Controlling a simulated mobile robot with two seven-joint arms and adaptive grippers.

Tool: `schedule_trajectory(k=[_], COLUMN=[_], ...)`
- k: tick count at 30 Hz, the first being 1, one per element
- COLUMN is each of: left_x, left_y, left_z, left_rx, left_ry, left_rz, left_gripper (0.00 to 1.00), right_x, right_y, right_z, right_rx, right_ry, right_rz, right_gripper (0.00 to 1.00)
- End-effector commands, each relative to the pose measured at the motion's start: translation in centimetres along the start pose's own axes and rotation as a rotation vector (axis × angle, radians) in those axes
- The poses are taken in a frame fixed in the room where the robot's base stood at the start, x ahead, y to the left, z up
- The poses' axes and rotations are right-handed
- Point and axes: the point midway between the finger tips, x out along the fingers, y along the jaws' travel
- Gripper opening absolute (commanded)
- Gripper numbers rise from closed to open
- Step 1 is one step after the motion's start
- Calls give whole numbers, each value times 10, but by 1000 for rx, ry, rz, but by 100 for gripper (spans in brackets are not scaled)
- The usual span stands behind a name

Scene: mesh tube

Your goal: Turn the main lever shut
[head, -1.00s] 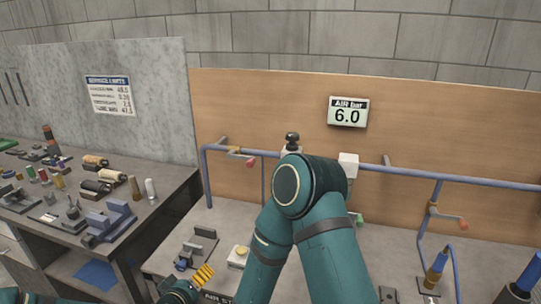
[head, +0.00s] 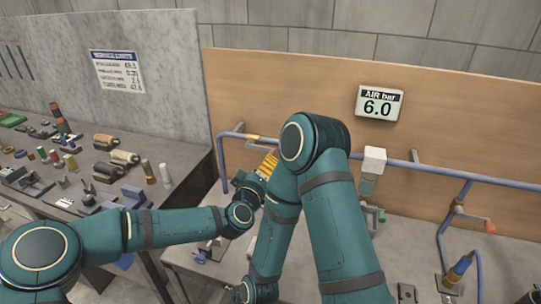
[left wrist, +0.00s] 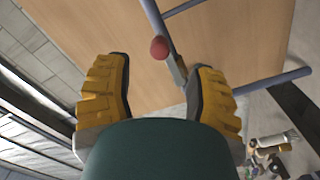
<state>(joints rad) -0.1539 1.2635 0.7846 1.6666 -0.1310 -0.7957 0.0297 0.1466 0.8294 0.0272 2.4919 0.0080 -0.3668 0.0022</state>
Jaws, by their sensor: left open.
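My left gripper (head: 267,163) is raised at the left part of the blue pipe, with its yellow fingers pointing up. In the left wrist view its two fingers (left wrist: 162,68) are apart. A lever with a red knob (left wrist: 159,48) and a grey metal arm (left wrist: 178,70) shows between the fingertips, nearer the right finger. I cannot tell whether the finger touches it. In the head view the gripper hides most of this lever; a brass valve part (head: 251,137) shows on the pipe above. The air display (head: 378,106) reads 6.0 bar. My right gripper is out of view.
My right arm stands mid-picture close to the left gripper. A side bench at left holds several tools and spools.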

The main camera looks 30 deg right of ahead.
Motion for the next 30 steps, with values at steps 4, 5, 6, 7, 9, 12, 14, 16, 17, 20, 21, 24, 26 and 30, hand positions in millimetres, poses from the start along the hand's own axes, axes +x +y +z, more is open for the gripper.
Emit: schedule_trajectory(k=[4,5,6,7,9,12,14,16,17,20,21,24,26,30], left_x=[25,29,34,38,45,54,57,59,60,61,61,61,61,61], left_y=[1,1,1,1,0,1,1,0,0,0,0,0,0,0], left_z=[0,1,1,1,1,1,1,1,0,1,1,1,1,0], left_rx=[-1,-1,-1,-1,-1,0,0,0,0,0,0,0,0,0], left_ry=[1,0,0,0,0,-1,-1,0,0,-1,-1,-1,-1,-1], left_rz=[0,0,0,0,0,1,1,0,0,0,0,0,0,0], left_gripper=[56,56,56,56,56,56,56,56,56,56,56,56,56,12], right_x=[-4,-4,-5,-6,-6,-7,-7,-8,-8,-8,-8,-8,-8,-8], right_y=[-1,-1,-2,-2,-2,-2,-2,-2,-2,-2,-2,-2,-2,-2], right_z=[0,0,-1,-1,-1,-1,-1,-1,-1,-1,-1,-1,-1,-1], right_rx=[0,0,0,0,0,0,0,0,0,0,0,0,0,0], right_ry=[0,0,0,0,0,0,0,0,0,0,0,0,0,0], right_rz=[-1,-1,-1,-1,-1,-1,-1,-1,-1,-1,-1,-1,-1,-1], right_gripper=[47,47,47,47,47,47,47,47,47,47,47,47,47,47])
